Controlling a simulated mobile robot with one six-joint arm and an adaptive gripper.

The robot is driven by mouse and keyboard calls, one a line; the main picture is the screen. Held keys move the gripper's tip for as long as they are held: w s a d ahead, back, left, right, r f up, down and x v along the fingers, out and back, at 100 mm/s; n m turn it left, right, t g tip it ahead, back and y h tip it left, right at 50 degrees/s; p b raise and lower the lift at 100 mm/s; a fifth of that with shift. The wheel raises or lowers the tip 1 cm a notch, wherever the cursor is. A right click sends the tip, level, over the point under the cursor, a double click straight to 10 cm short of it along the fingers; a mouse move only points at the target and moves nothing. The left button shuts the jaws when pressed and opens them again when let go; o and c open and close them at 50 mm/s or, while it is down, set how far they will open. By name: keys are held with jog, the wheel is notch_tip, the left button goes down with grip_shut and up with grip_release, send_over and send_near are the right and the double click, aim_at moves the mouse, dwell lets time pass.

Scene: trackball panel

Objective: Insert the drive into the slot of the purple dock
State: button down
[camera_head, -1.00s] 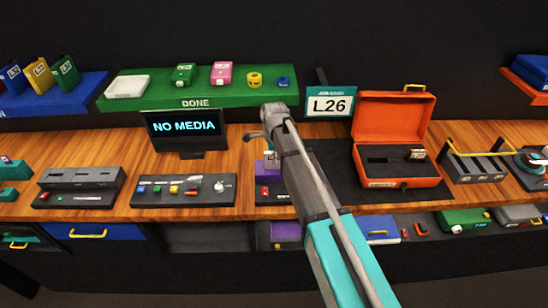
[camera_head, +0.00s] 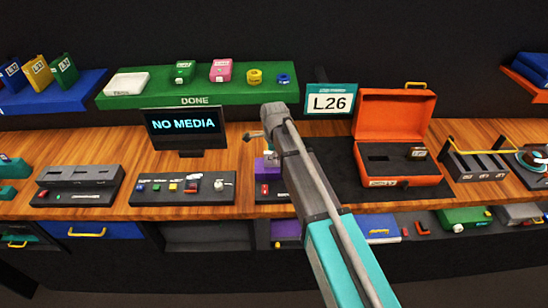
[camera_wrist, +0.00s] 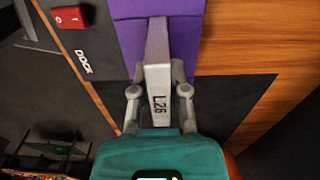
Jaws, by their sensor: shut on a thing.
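The pale grey drive, labelled L26 (camera_wrist: 158,76), is held in my gripper (camera_wrist: 159,92), which is shut on it with a finger on each side. The purple dock (camera_wrist: 125,38) lies just beyond in the wrist view, and the drive's far end overlaps it in the picture. I cannot tell whether that end is in the slot; the slot itself is hidden. In the head view the purple dock (camera_head: 262,166) shows partly behind my arm. The dock's dark base has a red switch (camera_wrist: 70,17) and the word DOCK.
A monitor (camera_head: 187,128) reads NO MEDIA. An open orange case (camera_head: 396,110) stands right of the dock on a dark mat. A button panel (camera_head: 183,189) is to the left. A green DONE shelf (camera_head: 140,98) and an L26 sign (camera_head: 331,101) are behind.

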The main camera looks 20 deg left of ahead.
jog(key=shift+f+b, duration=0.45)
jog(key=shift+f, duration=0.1)
dwell(0.4)
jog(key=c, duration=0.5)
grip_release()
jog(key=shift+c, duration=0.2)
jog(key=shift+r, duration=0.2)
jog(key=shift+r+p, duration=5.4)
jog(key=shift+p, duration=0.15)
jog(key=s+d+f+n+b, duration=0.2)
jog(key=s+d+n, duration=0.2)
jog(key=d, duration=0.8)
jog(key=s+d+f+n+b, duration=0.2)
jog(key=s+d+n, duration=0.3)
jog(key=d, duration=0.8)
jog(key=s+d+f+n+b, duration=0.3)
jog(key=s+d+n, duration=0.2)
jog(key=d, duration=0.7)
jog(key=shift+s+d, duration=0.25)
